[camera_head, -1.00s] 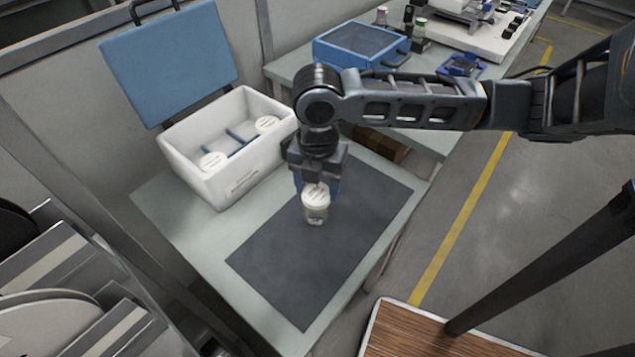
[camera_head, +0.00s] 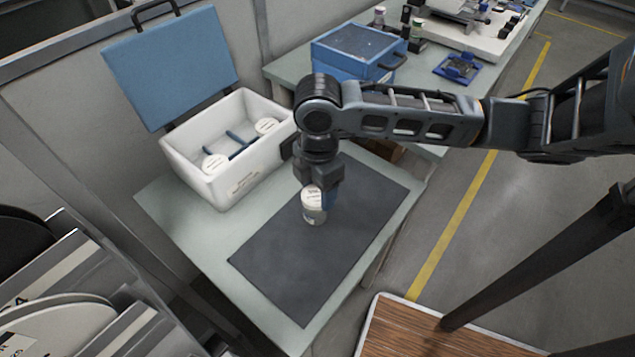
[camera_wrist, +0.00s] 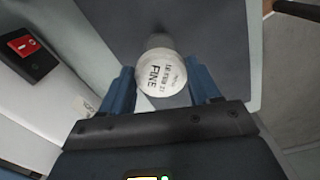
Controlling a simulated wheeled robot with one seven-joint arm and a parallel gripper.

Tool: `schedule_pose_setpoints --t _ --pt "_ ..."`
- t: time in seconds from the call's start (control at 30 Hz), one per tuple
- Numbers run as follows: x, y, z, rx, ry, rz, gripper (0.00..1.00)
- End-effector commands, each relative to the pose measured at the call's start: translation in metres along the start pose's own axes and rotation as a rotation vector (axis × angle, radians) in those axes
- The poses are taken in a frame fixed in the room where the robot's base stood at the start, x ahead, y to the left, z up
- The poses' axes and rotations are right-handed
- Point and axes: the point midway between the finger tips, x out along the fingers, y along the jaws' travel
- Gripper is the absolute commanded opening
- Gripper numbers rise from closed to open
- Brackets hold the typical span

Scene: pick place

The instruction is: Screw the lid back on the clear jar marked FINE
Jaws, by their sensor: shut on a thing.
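The clear jar (camera_head: 313,218) stands upright on the dark mat, with its white lid (camera_head: 311,196) on top. In the wrist view the lid (camera_wrist: 160,76) faces me and its print reads FINE. My gripper (camera_head: 317,192) points down over the jar. In the wrist view my gripper (camera_wrist: 163,88) has one blue finger on each side of the lid and is shut on it. The lid looks level on the jar, but I cannot tell how tight the thread is. Most of the jar's body is hidden under the lid in the wrist view.
The dark mat (camera_head: 280,262) is otherwise clear. An open white box (camera_head: 228,187) with a blue lid stands at the left and holds two white-topped round things in compartments. A blue case (camera_head: 355,52) sits on the bench behind.

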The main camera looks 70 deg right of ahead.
Motion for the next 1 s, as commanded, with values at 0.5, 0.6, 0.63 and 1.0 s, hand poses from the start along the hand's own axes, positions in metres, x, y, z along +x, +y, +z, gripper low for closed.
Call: schedule_pose_setpoints --t 0.5,0.6,0.63,1.0 --pt "-0.0028 -0.001 -0.0001 0.165 0.001 0.001 0.34" --pt "-0.0028 -0.0019 -0.0008 0.28 0.002 -0.001 0.34" --pt "-0.0025 -0.002 -0.0007 0.309 0.001 -0.001 0.34" --pt "-0.0002 -0.0022 -0.0003 0.392 0.0 0.001 0.34"
